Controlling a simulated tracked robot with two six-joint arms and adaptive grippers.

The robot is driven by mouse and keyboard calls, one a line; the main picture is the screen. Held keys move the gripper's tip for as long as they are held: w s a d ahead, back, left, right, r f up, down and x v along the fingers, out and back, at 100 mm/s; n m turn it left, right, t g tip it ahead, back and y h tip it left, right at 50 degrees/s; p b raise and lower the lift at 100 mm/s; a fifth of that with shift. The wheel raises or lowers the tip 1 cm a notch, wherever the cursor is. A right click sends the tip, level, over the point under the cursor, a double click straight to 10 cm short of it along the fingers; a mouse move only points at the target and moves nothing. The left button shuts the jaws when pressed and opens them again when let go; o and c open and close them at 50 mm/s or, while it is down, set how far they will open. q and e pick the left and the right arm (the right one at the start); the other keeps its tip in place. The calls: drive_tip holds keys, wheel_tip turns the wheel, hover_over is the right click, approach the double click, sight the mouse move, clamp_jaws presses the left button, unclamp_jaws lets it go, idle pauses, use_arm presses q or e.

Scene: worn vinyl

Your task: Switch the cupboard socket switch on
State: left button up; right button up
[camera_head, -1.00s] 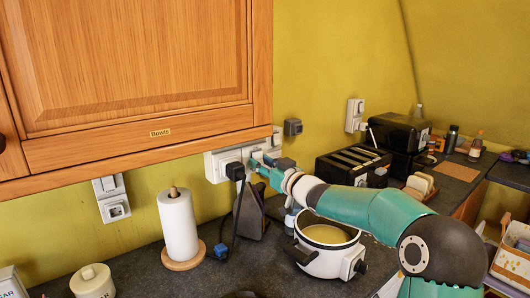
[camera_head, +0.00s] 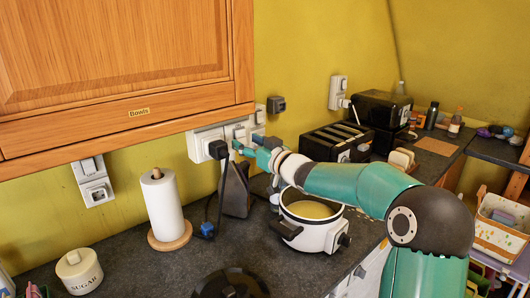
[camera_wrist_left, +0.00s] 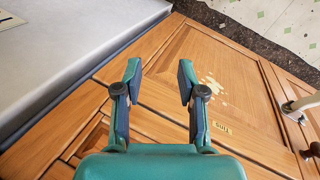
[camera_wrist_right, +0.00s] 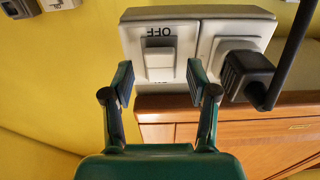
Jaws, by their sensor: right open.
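A white socket panel (camera_head: 203,146) is on the yellow wall under the cupboard (camera_head: 120,70). In the right wrist view, which appears upside down, a white rocker switch (camera_wrist_right: 159,57) has OFF marked beside it. A black plug (camera_wrist_right: 247,75) is in the socket beside that switch; it also shows in the head view (camera_head: 218,150). My right gripper (camera_wrist_right: 160,80) is open and empty, its fingertips either side of the switch's lower part in that view; I cannot tell whether they touch. My left gripper (camera_wrist_left: 159,72) is open and empty near wooden cabinet doors.
On the counter stand a paper towel roll (camera_head: 164,207), a sugar jar (camera_head: 79,270), a white pot (camera_head: 310,220) below my right arm, and a toaster (camera_head: 335,141). Another switched socket (camera_head: 92,180) is on the wall at left. The plug's cord hangs beside the gripper.

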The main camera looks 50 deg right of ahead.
drive_tip(key=s+a, duration=0.1)
drive_tip(key=s, duration=0.9)
drive_tip(key=shift+s+f, duration=0.15)
drive_tip(key=shift+s, duration=0.1)
drive_tip(key=shift+a, duration=0.1)
